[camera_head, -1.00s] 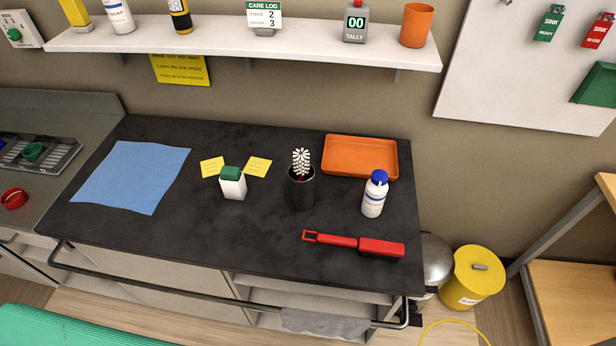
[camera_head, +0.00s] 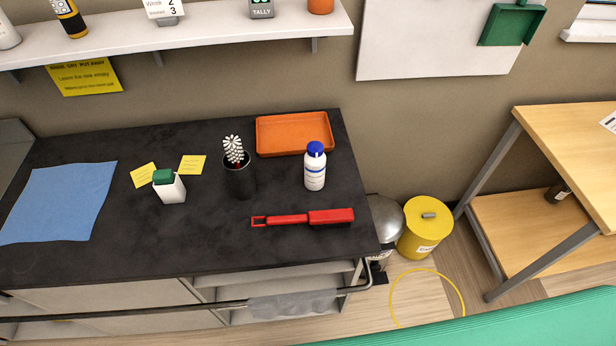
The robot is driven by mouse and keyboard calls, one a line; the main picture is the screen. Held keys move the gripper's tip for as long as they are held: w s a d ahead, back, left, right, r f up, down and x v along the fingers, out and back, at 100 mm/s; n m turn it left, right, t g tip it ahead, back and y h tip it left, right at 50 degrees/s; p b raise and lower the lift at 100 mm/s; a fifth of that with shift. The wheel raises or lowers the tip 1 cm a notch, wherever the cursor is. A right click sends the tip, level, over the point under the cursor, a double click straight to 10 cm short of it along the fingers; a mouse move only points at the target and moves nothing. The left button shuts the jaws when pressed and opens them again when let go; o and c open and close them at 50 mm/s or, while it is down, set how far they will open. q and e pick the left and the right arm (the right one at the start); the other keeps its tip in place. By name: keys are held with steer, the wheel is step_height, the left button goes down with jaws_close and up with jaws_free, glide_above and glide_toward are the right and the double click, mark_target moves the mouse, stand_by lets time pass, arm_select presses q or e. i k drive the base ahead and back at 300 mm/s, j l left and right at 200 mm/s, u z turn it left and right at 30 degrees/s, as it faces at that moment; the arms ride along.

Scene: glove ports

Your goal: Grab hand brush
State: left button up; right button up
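The red hand brush (camera_head: 303,218) lies on the dark countertop (camera_head: 150,242) near its front right part. Its looped handle end points left and its thicker head points right. Its bristles are mostly hidden beneath the head. Neither of my grippers shows in the head view, so nothing is seen touching the brush.
Behind the brush stand a white bottle with a blue cap (camera_head: 315,168), a black holder (camera_head: 240,182) with a white-bristled brush, and an orange tray (camera_head: 295,135). A rail (camera_head: 200,308) runs along the counter front. A yellow bin (camera_head: 424,230) stands right of the counter.

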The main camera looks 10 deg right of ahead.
mark_target(320, 221)
steer(key=k+j+z, duration=0.1)
steer(key=j+z, duration=0.2)
steer(key=k+j+z, duration=0.15)
steer(key=j+z, duration=0.15)
steer(key=j, duration=0.2)
steer(key=k+j+z, duration=0.45)
steer(key=j+z, duration=0.15)
steer(key=j, duration=0.1)
